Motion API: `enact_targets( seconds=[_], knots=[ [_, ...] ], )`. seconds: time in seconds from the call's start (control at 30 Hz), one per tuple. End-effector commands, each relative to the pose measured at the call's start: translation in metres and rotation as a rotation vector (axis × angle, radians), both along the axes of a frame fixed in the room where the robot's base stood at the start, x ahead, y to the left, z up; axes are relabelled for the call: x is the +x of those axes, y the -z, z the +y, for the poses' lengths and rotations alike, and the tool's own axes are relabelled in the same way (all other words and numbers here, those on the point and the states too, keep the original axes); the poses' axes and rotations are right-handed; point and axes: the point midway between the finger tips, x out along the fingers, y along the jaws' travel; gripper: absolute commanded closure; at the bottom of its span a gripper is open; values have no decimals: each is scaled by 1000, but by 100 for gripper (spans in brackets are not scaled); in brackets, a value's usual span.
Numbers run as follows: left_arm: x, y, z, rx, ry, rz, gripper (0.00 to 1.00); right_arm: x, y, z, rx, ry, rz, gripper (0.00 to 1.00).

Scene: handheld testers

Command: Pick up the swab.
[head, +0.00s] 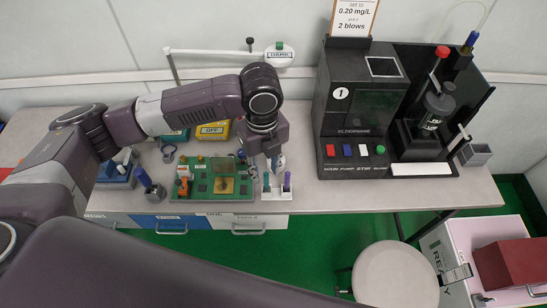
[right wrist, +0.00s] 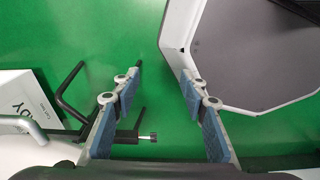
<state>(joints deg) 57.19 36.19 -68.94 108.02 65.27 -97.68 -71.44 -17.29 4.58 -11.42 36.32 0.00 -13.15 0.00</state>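A small white stand (head: 262,194) sits near the table's front edge and holds thin upright pieces, one of them with a purple body (head: 287,182). One of these may be the swab, but they are too small to tell. My left gripper (head: 266,168) points down just above this stand. Its fingers are small and overlap the pieces behind, so its opening and any contact are unclear. My right gripper (right wrist: 160,84) is open and empty in the right wrist view, over the green floor, away from the table.
A green circuit board (head: 215,180) lies left of the stand, with a yellow meter (head: 213,130) behind it. A black tester (head: 360,115) stands to the right. A white stool (head: 395,275) is in front. The table between stand and tester is clear.

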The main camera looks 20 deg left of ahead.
Motion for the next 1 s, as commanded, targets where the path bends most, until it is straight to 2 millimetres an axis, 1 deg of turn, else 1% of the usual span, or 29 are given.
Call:
enact_targets(
  seconds=[0.07,0.17,0.37,0.53,0.63,0.73,0.93,0.97,1.0],
  knots=[
    [0,-1,3,7,8,5,69,-4,-2,-1,-1,-1,3,60],
    [1,8,3,7,9,7,69,-4,-2,-1,-1,-1,2,60],
    [2,30,3,7,7,7,69,-4,-7,-1,-1,-1,2,60],
    [8,54,2,7,7,6,69,-4,-15,-1,-1,-1,2,60],
    [8,68,2,6,8,5,69,-4,-16,-1,-1,-1,2,60],
    [8,74,2,6,9,3,69,-4,-16,-1,-1,0,3,60],
    [8,75,2,6,9,1,69,-4,-16,-1,-1,0,3,60],
    [8,75,2,6,9,1,70,-4,-16,-1,-1,0,3,60],
    [8,75,2,6,9,1,75,-4,-16,-1,-1,0,3,60]
  ],
)
